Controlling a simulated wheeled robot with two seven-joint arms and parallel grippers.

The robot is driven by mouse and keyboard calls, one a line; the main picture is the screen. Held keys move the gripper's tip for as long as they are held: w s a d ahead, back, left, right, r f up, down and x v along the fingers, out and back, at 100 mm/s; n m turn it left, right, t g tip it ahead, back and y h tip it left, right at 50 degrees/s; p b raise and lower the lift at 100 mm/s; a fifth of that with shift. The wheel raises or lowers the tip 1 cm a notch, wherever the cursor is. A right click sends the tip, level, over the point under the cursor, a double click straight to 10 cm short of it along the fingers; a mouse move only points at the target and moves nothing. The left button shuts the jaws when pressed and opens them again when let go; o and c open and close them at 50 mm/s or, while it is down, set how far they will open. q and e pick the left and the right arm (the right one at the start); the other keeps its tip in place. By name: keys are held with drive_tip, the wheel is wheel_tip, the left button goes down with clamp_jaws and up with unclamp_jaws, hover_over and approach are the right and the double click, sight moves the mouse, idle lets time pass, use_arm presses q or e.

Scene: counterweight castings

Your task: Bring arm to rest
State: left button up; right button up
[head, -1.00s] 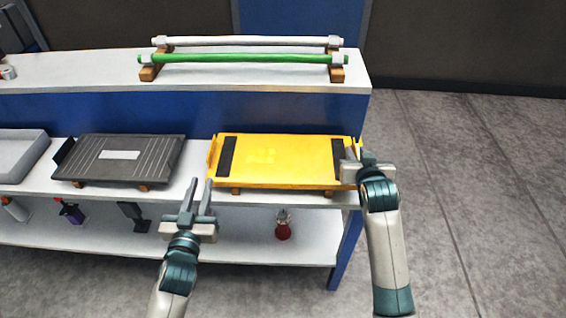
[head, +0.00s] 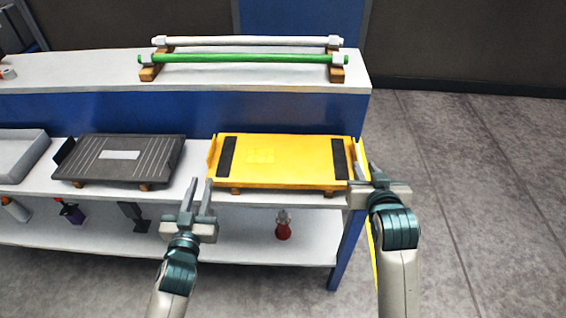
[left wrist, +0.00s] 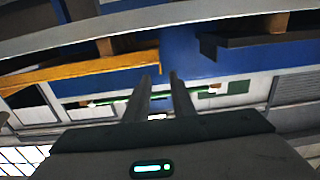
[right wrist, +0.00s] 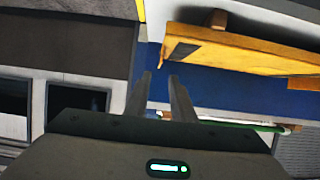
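My left gripper (head: 199,182) is in front of the shelf, near the gap between the dark casting and the yellow casting. Its two fingers stand apart with nothing between them, as the left wrist view (left wrist: 160,80) also shows. My right gripper (head: 362,168) is at the right end of the yellow casting (head: 288,160), close to its corner. Its fingers are apart and empty in the right wrist view (right wrist: 160,80), where the yellow casting (right wrist: 240,52) shows ahead to the right. Whether the right gripper touches the casting cannot be told.
The yellow casting and a dark ribbed casting (head: 118,158) rest on wooden blocks on the white shelf (head: 190,186). A green bar (head: 240,58) and a white bar (head: 245,40) lie above. A red item (head: 283,227) is below. Open floor (head: 490,190) lies to the right.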

drive_tip(key=shift+f, duration=0.1)
idle(0.3)
